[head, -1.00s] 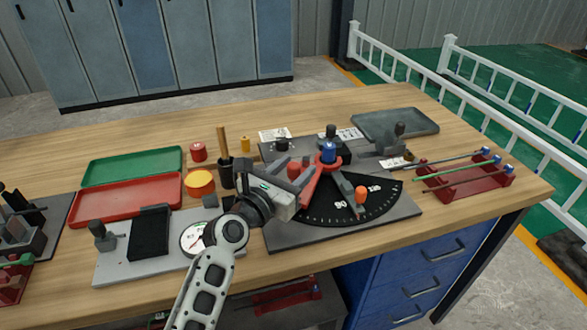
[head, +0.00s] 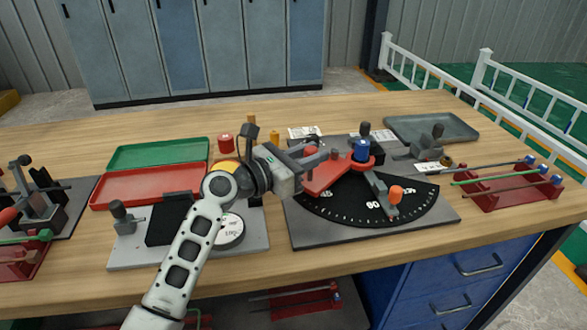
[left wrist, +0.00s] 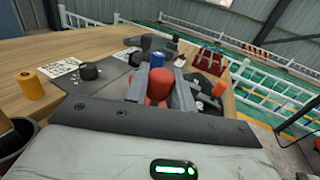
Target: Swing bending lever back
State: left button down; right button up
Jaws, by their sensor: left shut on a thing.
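The bending lever (head: 328,177) is a red arm that reaches left from a blue-topped pivot (head: 362,150) on the bender. A black dial (head: 345,208) with white angle marks lies under it. My left gripper (head: 308,160) is at the lever's outer end. In the left wrist view its fingers (left wrist: 160,92) are shut on the lever's red grip (left wrist: 158,86), with a finger on each side. The gripper partly hides the lever's end in the head view. My right gripper is out of view.
An orange-knobbed arm (head: 396,193) lies over the dial's right part. A red rack (head: 505,190) with rods stands at right, a grey tray (head: 430,127) behind. Red (head: 150,188) and green (head: 158,152) trays and a gauge plate (head: 125,252) lie left.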

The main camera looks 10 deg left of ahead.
pick_arm(q)
jog(key=c, duration=1.2)
grip_release()
jog(key=v, duration=1.6)
jog(key=shift+w+b, duration=0.1)
jog(key=shift+b, duration=0.25)
